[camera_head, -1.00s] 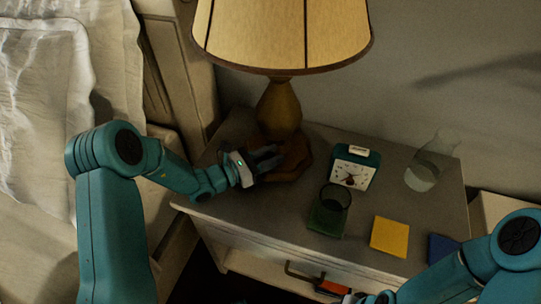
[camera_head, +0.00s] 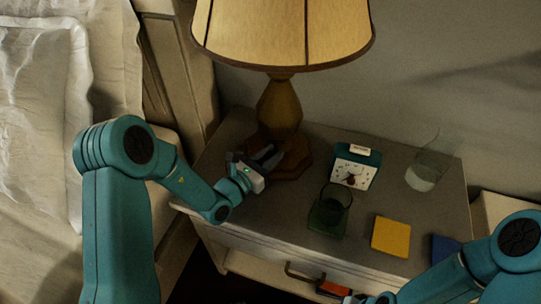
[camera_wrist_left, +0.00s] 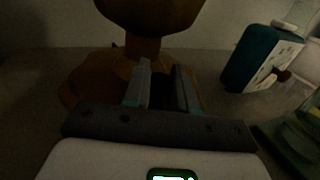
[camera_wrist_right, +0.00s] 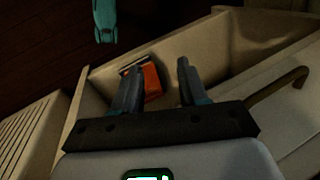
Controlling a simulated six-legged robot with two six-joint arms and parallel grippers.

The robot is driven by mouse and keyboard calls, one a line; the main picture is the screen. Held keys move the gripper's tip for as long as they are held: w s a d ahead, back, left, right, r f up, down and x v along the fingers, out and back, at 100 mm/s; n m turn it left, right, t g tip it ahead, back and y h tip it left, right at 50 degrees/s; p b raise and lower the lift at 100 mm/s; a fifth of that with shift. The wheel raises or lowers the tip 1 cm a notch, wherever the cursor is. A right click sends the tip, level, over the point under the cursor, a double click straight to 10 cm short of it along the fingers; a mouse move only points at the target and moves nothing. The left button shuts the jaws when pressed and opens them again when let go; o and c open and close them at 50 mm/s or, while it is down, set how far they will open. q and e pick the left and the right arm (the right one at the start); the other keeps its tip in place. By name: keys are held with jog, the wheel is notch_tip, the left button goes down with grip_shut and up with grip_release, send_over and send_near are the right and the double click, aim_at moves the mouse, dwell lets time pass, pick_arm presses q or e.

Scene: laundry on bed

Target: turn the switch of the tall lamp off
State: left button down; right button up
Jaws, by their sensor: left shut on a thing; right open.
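The tall lamp (camera_head: 283,34) stands at the back of the nightstand, with a wide tan shade, a brown body and a dark brown stepped base (camera_head: 294,163). My left gripper (camera_head: 268,155) is at the front left of this base, its fingers pointing at the lamp. In the left wrist view its fingers (camera_wrist_left: 163,75) are shut with a narrow dark gap in front of the base (camera_wrist_left: 95,80). The small switch is not distinguishable; the fingers and shadow hide what they hold. My right gripper (camera_wrist_right: 157,70) is open and empty over the open drawer.
The nightstand (camera_head: 230,215) also carries a teal clock (camera_head: 355,167), a dark green glass (camera_head: 330,209), a clear carafe (camera_head: 425,172), and yellow (camera_head: 390,236) and blue squares (camera_head: 444,247). An orange item (camera_wrist_right: 152,82) lies in the drawer. The bed (camera_head: 40,120) is at left.

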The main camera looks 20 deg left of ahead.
pick_arm(q)
jog(key=c, duration=1.3)
grip_release()
jog(key=shift+o, duration=0.2)
jog(key=v, duration=1.4)
jog(key=shift+s+a+r+p, duration=0.1)
jog(key=shift+s+r+p, duration=0.3)
jog(key=shift+p, duration=0.45)
jog(key=shift+s+a+f+p, duration=0.15)
jog(key=shift+s+p, duration=0.05)
jog(key=shift+s, duration=0.15)
jog(key=shift+s+a+f+p, duration=0.1)
jog(key=shift+s+f+p, duration=0.1)
jog(key=shift+s, duration=0.15)
